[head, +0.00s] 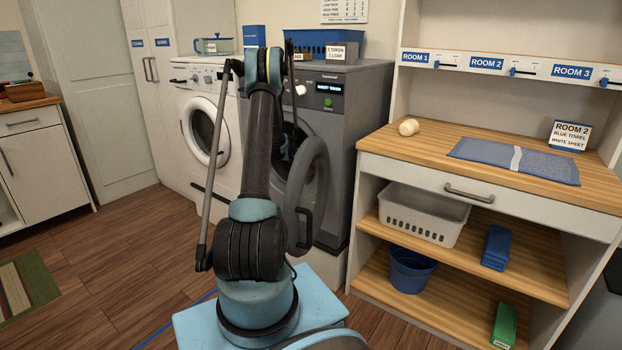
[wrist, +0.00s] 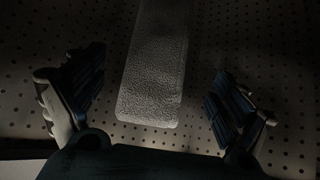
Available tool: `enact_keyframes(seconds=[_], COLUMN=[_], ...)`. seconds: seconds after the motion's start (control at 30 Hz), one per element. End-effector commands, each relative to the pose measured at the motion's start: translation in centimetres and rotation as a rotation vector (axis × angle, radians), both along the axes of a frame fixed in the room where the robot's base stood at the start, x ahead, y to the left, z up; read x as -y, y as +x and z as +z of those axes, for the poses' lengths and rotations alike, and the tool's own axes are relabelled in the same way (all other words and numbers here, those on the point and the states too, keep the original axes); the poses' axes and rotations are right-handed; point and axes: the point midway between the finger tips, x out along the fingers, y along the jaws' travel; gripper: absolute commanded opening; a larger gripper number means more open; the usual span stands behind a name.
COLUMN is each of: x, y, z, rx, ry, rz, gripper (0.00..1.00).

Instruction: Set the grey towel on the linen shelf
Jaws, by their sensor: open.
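The grey towel (wrist: 155,65) shows in the wrist view as a long, fuzzy folded strip on a dark perforated metal surface, like a drum wall. My gripper (wrist: 160,82) is open, one finger on each side of the towel, with a gap on both sides. The towel's far end runs out of the picture. In the head view my arm reaches towards the open round door of the dark grey machine (head: 349,95); my gripper and the towel are hidden there. No shelf is labelled as the linen shelf; a wooden shelf unit (head: 480,262) stands at the right.
The machine's round door (head: 307,185) stands open beside my arm. A white washer (head: 184,92) is to its left. The unit's worktop (head: 437,138) bears a blue towel and a cream roll.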

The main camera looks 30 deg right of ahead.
Motion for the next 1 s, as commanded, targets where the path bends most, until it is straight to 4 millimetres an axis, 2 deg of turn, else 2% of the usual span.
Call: enact_keyframes(seconds=[0.2,0.57,1.0], x=[1.9,2.9,5.6], y=[0.8,1.3,2.7], z=[-2.1,-3.2,-6.5], rx=[0.002,0.001,0.001], ry=[0.001,0.001,0.001], rz=[-0.001,0.000,0.000], gripper=[0.93,0.93,0.93])
